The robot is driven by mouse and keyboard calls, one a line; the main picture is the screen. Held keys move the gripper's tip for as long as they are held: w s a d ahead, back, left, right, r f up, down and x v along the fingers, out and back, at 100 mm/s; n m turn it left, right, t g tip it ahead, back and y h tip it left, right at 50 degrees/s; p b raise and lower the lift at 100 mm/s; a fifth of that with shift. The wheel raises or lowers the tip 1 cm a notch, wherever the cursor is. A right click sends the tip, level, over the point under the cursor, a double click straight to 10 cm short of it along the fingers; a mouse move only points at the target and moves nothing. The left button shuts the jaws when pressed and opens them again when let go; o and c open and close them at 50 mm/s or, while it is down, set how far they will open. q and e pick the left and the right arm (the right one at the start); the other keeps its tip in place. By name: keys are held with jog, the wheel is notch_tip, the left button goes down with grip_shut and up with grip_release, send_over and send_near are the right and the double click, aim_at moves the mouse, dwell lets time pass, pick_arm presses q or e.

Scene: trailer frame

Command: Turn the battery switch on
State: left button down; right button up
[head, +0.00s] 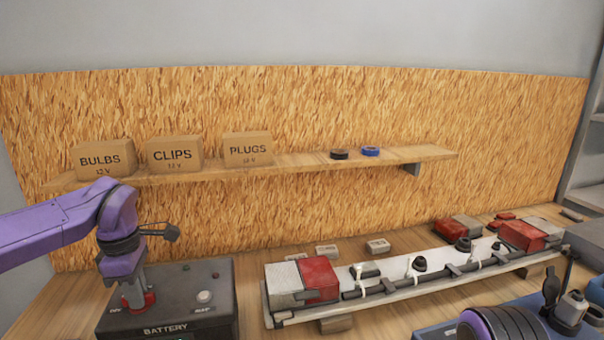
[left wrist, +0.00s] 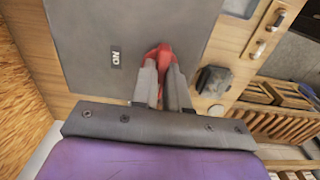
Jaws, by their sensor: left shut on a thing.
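The dark battery box (head: 180,325), marked BATTERY, stands on the bench at the lower left. My left gripper (head: 138,300) points down at the left part of its top. It is shut on the red switch handle (left wrist: 158,57), which shows between and beyond its fingers in the left wrist view. Two small labels show on the box top in the head view, too small to read surely. The fingers hide part of the switch. My right gripper is not in view.
A pale round knob (head: 204,296) sits on the box top. To the right lies a long light bar (head: 400,290) with red-and-white lamps. A shelf (head: 300,166) above holds boxes marked BULBS, CLIPS and PLUGS, and two tape rolls. Blue gear fills the lower right.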

pick_arm(q)
jog(key=shift+r, duration=0.1)
jog(key=shift+r+m+p, duration=0.2)
jog(key=shift+m+p, duration=0.1)
jog(key=shift+p, duration=0.35)
jog(key=m+p, duration=0.1)
jog(key=p, duration=0.1)
jog(key=shift+m+p, duration=0.3)
jog(key=shift+m, duration=0.1)
jog(key=shift+m+p, duration=1.3)
jog(key=shift+p, duration=0.6)
jog(key=shift+f, duration=0.15)
